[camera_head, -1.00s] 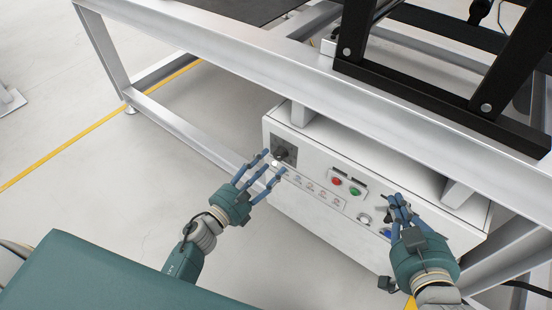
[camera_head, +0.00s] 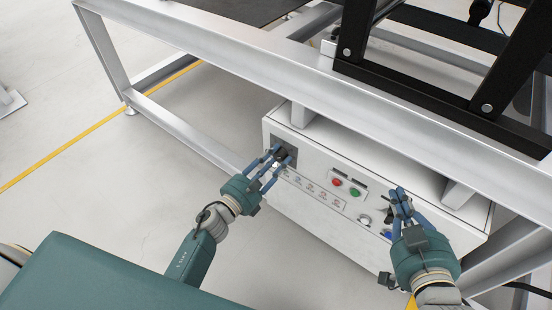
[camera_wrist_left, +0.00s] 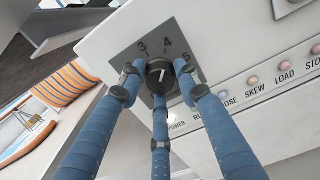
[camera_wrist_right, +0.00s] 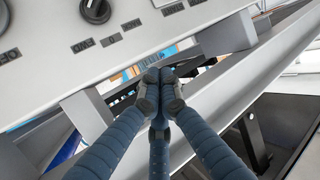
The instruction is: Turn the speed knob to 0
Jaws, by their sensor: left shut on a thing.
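The speed knob (camera_wrist_left: 160,76) is a black round knob with a white mark on a dark square plate (camera_wrist_left: 125,62). Its mark points roughly at the 4; the digits 3, 4 and 5 show around it. My left gripper (camera_head: 279,159) has its blue fingers around the knob and is shut on it; it also shows in the left wrist view (camera_wrist_left: 158,82). In the head view the fingers mostly hide the knob. My right gripper (camera_head: 398,196) has its fingertips together at the panel's right part; the right wrist view (camera_wrist_right: 160,84) shows nothing between them.
The white control box (camera_head: 285,206) hangs under a grey metal frame (camera_head: 270,72). Its front carries a red button (camera_head: 337,182), a green button (camera_head: 355,191) and a row of labelled lights (camera_wrist_left: 253,80). Another black knob (camera_wrist_right: 96,10) shows near my right gripper.

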